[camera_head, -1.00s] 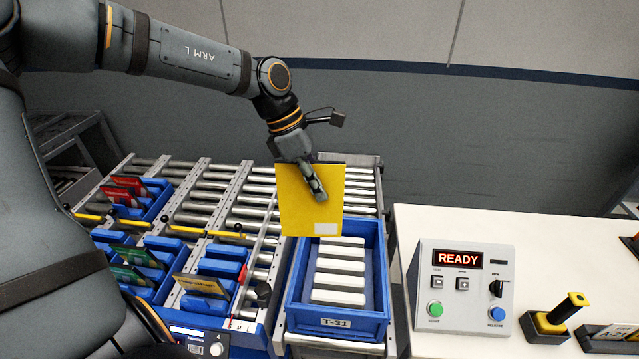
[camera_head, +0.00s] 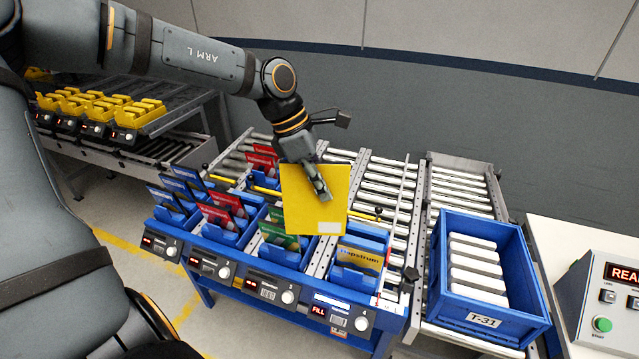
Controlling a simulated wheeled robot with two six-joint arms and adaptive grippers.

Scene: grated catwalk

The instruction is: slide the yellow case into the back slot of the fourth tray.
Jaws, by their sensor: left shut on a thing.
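My left gripper (camera_head: 322,190) is shut on the top part of the yellow case (camera_head: 300,212), which hangs upright with a white label at its lower right. The held case is in front of the rollers in the picture, above and between the third and fourth trays. The fourth tray (camera_head: 350,283) is blue, at the right end of the row. One yellow case (camera_head: 360,257) with printed lettering leans in it toward the front. Blue dividers show behind that case; the back slot is partly hidden. My right gripper is out of view.
The third tray holds green cases (camera_head: 280,238), and red (camera_head: 222,215) and blue (camera_head: 180,190) cases stand farther left. The panel (camera_head: 340,309) under the fourth tray reads FILL. A blue tote (camera_head: 483,320) marked T-31 stands at right, beside a control box (camera_head: 600,300).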

